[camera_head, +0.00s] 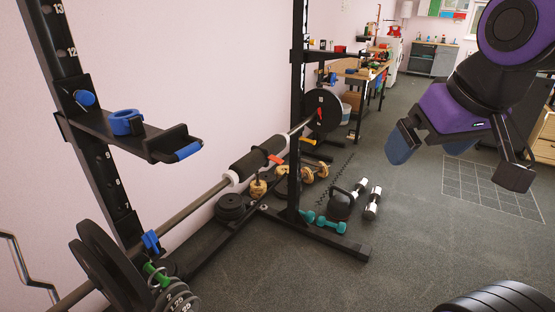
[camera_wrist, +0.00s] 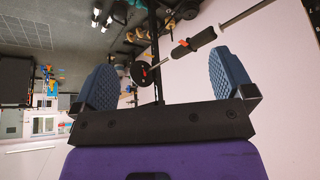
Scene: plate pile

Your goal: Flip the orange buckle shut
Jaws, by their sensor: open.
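A small orange piece (camera_head: 275,159) shows on the black pad (camera_head: 247,167) around the barbell; it also shows in the wrist view (camera_wrist: 184,43). A second red-orange piece (camera_head: 319,114) shows on the bar by the far weight plate. Both are too small to tell which is the buckle or whether it is open. My gripper (camera_head: 430,152) is open and empty, in the air at the upper right, well apart from the bar. In the wrist view its blue ridged fingers (camera_wrist: 166,78) stand wide apart, with the rack and bar beyond them.
The barbell (camera_head: 195,205) lies across the black rack (camera_head: 298,70). Blue (camera_head: 151,241) and green (camera_head: 157,275) clips sit near its close end. A kettlebell (camera_head: 340,205) and dumbbells (camera_head: 372,204) lie on the floor. Open floor (camera_head: 420,225) lies below my gripper.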

